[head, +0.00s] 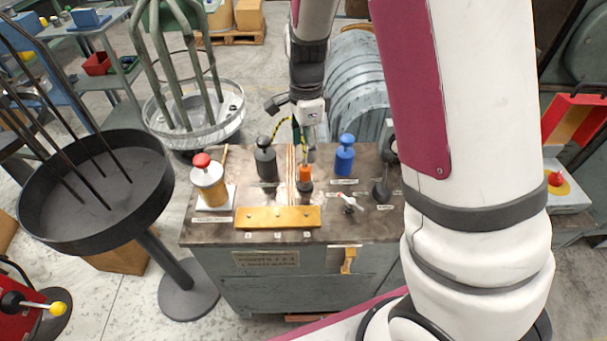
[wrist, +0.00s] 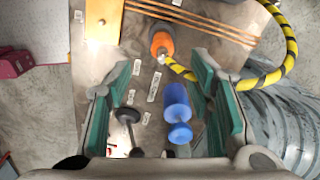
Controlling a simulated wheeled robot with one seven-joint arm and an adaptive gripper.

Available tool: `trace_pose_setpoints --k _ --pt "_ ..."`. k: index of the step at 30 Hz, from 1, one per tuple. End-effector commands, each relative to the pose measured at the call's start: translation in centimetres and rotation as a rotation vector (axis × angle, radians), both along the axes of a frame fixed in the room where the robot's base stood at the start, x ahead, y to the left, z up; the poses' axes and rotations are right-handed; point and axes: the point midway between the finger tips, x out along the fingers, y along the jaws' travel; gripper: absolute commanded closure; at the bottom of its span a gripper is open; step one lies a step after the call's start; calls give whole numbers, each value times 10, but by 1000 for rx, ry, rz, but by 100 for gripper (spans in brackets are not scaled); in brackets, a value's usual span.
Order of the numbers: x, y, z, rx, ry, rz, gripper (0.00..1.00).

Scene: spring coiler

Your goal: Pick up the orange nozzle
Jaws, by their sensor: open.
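The orange nozzle (head: 305,172) stands on the workbench top, behind the brass block, with its dark lower part beneath the orange part. In the wrist view the orange nozzle (wrist: 161,43) shows near the top middle, beyond my fingertips, with a yellow-black striped hose at its end. My gripper (head: 309,142) is above the bench just behind the nozzle in the head view, partly hard to make out. In the wrist view my gripper (wrist: 164,68) has its two teal-padded fingers wide apart, with nothing held between them.
A blue weight-shaped object (head: 344,155) and a black knob (head: 381,190) stand to the nozzle's right. A dark weight-shaped object (head: 265,160) is to its left. Thin copper rods (wrist: 205,18) lie beside it. The striped hose (wrist: 290,42) loops nearby. A brass block (head: 278,217) is in front.

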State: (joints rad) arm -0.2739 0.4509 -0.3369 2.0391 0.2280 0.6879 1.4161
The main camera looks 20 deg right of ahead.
Motion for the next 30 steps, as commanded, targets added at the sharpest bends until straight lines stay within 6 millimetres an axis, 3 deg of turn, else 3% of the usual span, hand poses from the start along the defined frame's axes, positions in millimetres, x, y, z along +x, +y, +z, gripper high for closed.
trace_pose_setpoints --k 3,11,21,30 --pt "0 0 -21 0 2 1 52" --pt "0 0 -40 0 0 1 52" --pt "3 0 -83 0 1 2 52" --pt "3 0 -88 1 -1 2 52"
